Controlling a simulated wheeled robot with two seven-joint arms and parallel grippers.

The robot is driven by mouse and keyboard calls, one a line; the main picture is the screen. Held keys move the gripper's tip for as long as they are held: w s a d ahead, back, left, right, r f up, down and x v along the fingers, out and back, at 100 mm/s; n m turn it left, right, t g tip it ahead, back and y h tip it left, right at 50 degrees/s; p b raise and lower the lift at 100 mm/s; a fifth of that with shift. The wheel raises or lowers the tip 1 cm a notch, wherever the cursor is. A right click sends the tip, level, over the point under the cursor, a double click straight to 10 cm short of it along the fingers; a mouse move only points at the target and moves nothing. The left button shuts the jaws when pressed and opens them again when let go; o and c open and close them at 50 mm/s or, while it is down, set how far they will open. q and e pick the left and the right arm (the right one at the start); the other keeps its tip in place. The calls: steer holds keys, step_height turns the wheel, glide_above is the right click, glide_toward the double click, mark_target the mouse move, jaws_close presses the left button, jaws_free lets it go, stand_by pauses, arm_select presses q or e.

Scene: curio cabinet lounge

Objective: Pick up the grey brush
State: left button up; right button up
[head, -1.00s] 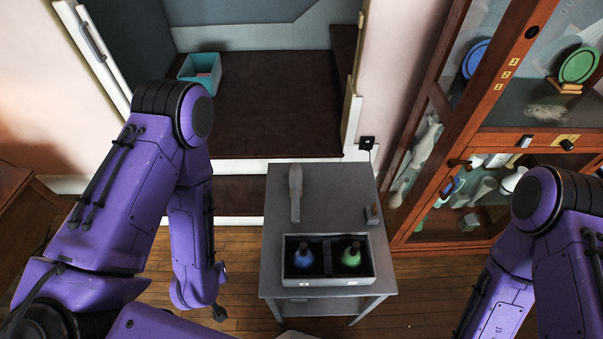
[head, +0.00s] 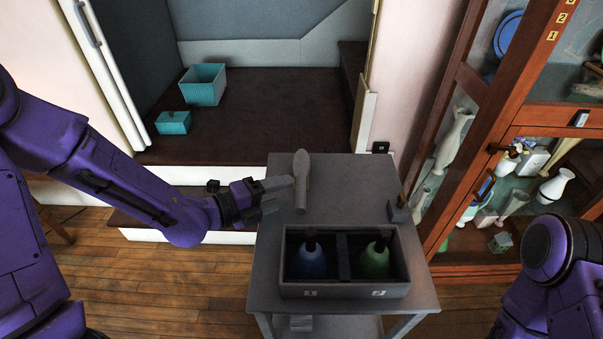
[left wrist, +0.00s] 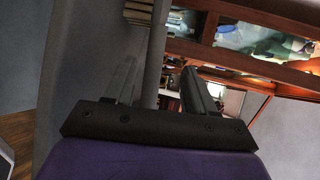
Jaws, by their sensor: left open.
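My left gripper (head: 284,194) reaches in from the left over the table's left edge. It is open, with its fingertips close beside the brush's left side; I cannot tell whether they touch it. In the left wrist view, the two open fingers (left wrist: 163,85) show with a grey strip between them, which I cannot surely name. My right arm shows at the right edge, but its gripper is out of view.
A dark two-compartment box (head: 345,291) at the table's front holds a blue bottle (head: 308,262) and a green bottle (head: 374,262). A small grey block (head: 398,210) stands at the table's right. A glass cabinet (head: 470,110) is to the right. Teal boxes (head: 203,87) sit on the bench behind.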

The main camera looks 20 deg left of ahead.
mark_target(300, 188)
arm_select(q)
steer(key=x, duration=0.6)
steer(key=shift+w+f, duration=0.1)
steer(key=shift+f, duration=0.3)
steer(key=shift+c, duration=0.7)
jaws_close()
steer(key=shift+r, duration=0.1)
step_height(300, 188, up, 10)
steer(key=shift+p, duration=0.8)
steer(key=c, duration=0.7)
jaws_free()
jaws_close()
